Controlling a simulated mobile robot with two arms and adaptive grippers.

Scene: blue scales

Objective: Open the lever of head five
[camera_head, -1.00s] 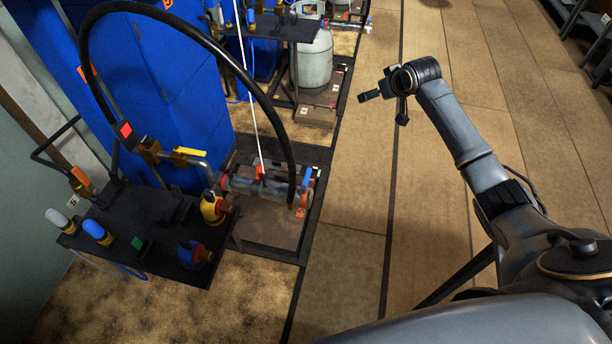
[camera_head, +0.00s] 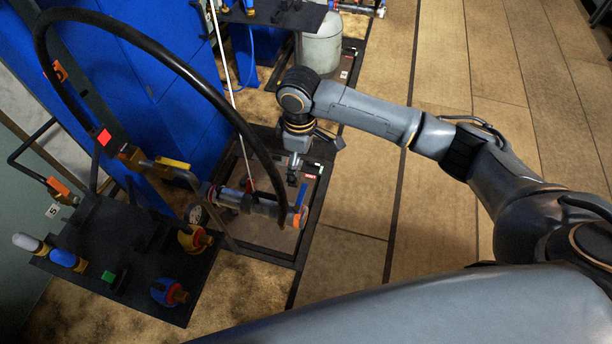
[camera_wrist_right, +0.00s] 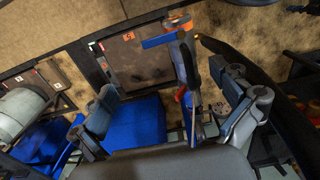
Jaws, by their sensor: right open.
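The filling head at the station marked 5 is a grey pipe-like body (camera_head: 262,206) hanging low at the end of a black hose. A blue lever (camera_head: 300,192) stands up near its orange-tipped right end. In the right wrist view the blue lever (camera_wrist_right: 160,40) juts left from the far end of the head. My right gripper (camera_head: 292,180) points down just above and behind the head. It is open; in its wrist view its fingers (camera_wrist_right: 172,112) stand either side of the head's body, with no clear contact. Contact is hard to judge. My left gripper is not in view.
A black hose (camera_head: 163,52) arches over the station. A yellow lever (camera_head: 172,163) sits on the pipe behind. A black table (camera_head: 120,245) with coloured knobs stands at left, blue panels (camera_head: 190,115) behind. A grey cylinder (camera_head: 322,48) stands farther back. The floor at right is clear.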

